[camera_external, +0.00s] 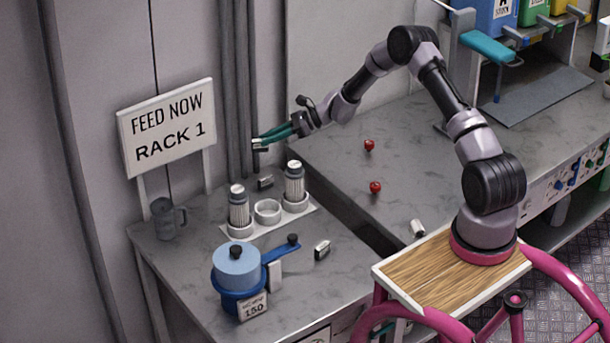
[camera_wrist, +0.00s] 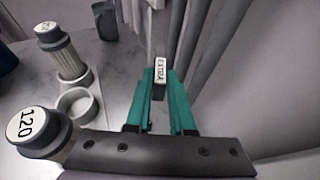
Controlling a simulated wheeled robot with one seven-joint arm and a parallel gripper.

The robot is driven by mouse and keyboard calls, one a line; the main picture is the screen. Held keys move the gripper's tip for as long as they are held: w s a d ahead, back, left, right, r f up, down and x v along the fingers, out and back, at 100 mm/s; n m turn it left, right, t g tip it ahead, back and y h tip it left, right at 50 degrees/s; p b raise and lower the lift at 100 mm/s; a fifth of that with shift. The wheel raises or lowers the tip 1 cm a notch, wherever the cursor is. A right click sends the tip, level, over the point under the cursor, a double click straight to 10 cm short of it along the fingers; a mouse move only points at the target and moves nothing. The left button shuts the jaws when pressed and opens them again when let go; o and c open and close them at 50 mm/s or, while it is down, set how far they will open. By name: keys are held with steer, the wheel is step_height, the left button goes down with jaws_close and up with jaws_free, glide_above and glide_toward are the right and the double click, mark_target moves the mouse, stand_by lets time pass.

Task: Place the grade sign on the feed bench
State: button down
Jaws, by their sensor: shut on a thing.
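The grade sign (camera_wrist: 160,70) is a small white plate reading "EXTRA" in the wrist view, with a dark part below it. My gripper (camera_wrist: 158,88) has teal fingers shut on it. In the external view my gripper (camera_external: 262,143) points left, close to the back wall and above the rear of the left bench; the sign is small there and partly hidden by the fingers. The feed bench (camera_external: 190,262) appears to be this grey left bench, beside the "FEED NOW RACK 1" board (camera_external: 168,127). Its top also shows in the wrist view (camera_wrist: 122,68).
Two ribbed cylinders (camera_external: 295,183) and a white ring (camera_external: 267,210) stand on a pale base below my gripper. A grey mug (camera_external: 165,219), a blue pot (camera_external: 238,268) and small blocks (camera_external: 322,250) are on the bench. Wall pipes (camera_external: 240,80) are close behind.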

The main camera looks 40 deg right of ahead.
steer(key=s+d+r+m+t+h, duration=0.1)
steer(key=s+d+m+t+h, duration=0.15)
steer(key=d, duration=1.05)
steer(key=s+d+r+m+t+h, duration=0.2)
steer(key=d+m, duration=0.1)
steer(key=d, duration=1)
steer(key=s+d+r+m+t+h, duration=0.1)
steer(key=s+d+m+t+h, duration=0.15)
steer(key=d, duration=1.05)
steer(key=shift+m, duration=0.3)
steer(key=f, duration=0.5)
steer(key=shift+d+f, duration=0.2)
steer(key=shift+f, duration=2.2)
steer(key=shift+f, duration=0.1)
steer(key=shift+f, duration=0.1)
steer(key=c, duration=0.8)
jaws_free()
